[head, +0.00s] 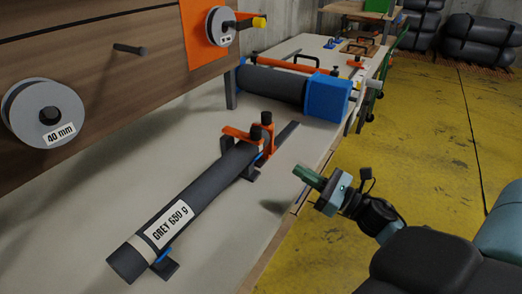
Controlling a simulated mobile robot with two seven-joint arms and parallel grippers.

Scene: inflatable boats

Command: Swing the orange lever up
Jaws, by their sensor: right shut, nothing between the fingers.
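An orange part with dark knobs (240,134) sits across the upper end of a dark grey roll labelled "GREY 650 g" (195,205) on the bench. Another orange bar (285,64) lies along the top of a dark cylinder with a blue end block (327,96) further back. I cannot tell which of these is the lever. My right gripper (306,176) is shut and empty, just off the bench's right edge. It is to the right of and below the orange part on the roll, clearly apart from it. My left gripper is not in view.
The pale bench top (85,232) is mostly clear around the roll. A wooden panel (120,60) with a white "40 mm" spool (44,112) overhangs at the left. The yellow floor (430,130) is open at right; dark bundles (480,42) stand behind.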

